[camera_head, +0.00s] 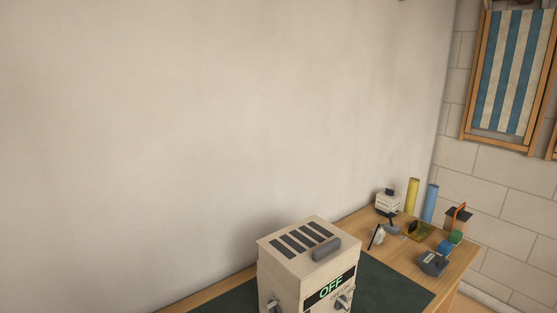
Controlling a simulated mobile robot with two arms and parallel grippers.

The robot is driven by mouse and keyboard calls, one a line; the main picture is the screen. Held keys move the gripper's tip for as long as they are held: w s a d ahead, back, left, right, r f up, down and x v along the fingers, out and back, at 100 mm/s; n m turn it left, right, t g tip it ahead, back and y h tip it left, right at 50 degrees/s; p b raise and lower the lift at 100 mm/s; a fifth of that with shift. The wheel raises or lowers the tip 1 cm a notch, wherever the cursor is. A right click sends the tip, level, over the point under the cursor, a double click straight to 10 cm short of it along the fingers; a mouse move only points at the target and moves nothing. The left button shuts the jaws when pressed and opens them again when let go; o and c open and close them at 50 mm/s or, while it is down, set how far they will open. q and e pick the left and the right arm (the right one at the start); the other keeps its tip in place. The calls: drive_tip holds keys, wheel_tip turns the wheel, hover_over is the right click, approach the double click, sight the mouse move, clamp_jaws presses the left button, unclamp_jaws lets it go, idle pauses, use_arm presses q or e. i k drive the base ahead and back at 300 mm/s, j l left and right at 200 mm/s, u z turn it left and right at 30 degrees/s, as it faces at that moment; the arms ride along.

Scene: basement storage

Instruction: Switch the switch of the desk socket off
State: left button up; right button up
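A beige box-shaped unit (285,283), which appears to be the desk socket, stands on the desk at the bottom middle. Its top has several dark slots and a grey raised bar (326,249). A dark panel on its front right face reads "OFF" in green letters (331,287). A grey knob or switch (343,300) sits below the panel, and another grey fitting (272,305) is on the left face. The lower part of the unit is cut off by the picture edge. Neither of my grippers is in view.
The wooden desk (462,262) bears a dark green mat (395,290). Small items stand at its far right: a white device (388,203), yellow (412,196) and blue (430,204) cylinders, and a dark grey device (433,263). Walls close off the back and right. A striped deckchair (510,75) hangs on the right wall.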

sight(389, 215)
drive_tip(key=i+l+u, duration=0.2)
drive_tip(key=l+u, duration=0.15)
drive_tip(key=l, duration=0.65)
drive_tip(key=i+l+u, duration=0.1)
drive_tip(key=l+u, duration=0.3)
drive_tip(key=l, duration=0.55)
drive_tip(key=k+l+u, duration=0.1)
drive_tip(key=l+u, duration=0.25)
drive_tip(key=l, duration=0.65)
